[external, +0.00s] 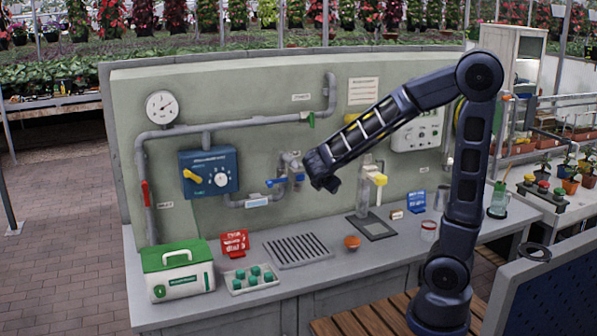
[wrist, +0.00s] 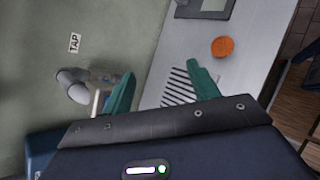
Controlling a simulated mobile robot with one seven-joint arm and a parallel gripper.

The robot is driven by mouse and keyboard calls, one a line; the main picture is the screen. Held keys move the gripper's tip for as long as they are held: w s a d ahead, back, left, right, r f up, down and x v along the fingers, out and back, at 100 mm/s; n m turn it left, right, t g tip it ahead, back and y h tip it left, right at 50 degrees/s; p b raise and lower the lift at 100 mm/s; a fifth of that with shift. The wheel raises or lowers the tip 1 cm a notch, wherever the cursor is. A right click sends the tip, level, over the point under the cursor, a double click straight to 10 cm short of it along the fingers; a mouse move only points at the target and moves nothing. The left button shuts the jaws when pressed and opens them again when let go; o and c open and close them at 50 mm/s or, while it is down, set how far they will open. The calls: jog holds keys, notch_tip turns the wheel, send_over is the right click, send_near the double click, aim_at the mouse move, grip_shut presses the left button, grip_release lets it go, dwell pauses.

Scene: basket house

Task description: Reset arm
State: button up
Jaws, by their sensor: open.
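My arm (external: 468,180) rises at the right of the external view and bends at the elbow, reaching left over the counter. My gripper (external: 322,182) is raised near the blue-handled tap (external: 284,181) on the panel. In the wrist view its two green fingers (wrist: 159,90) are spread wide with nothing between them. Part of the tap (wrist: 90,85) shows beside the left finger, and the slotted drain grate (wrist: 178,88) lies beyond the fingers. The gripper appears apart from the tap, though the exact gap is hard to tell.
A blue control box (external: 209,171) and grey pipes line the panel. Bare counter lies in front of the grate.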

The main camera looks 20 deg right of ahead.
jog(key=s+d+r+m+g+y, duration=0.2)
jog(key=s+d+m+y, duration=0.1)
jog(key=s+d+m, duration=0.6)
jog(key=s+d+r+m+g+y, duration=0.2)
jog(key=s+d+r+m, duration=0.1)
jog(key=s+d+m, duration=0.6)
jog(key=d+m, duration=0.1)
jog(key=m, duration=0.3)
jog(key=shift+s+r+y, duration=0.15)
jog(key=shift+r+y, duration=0.05)
jog(key=shift+y, duration=0.2)
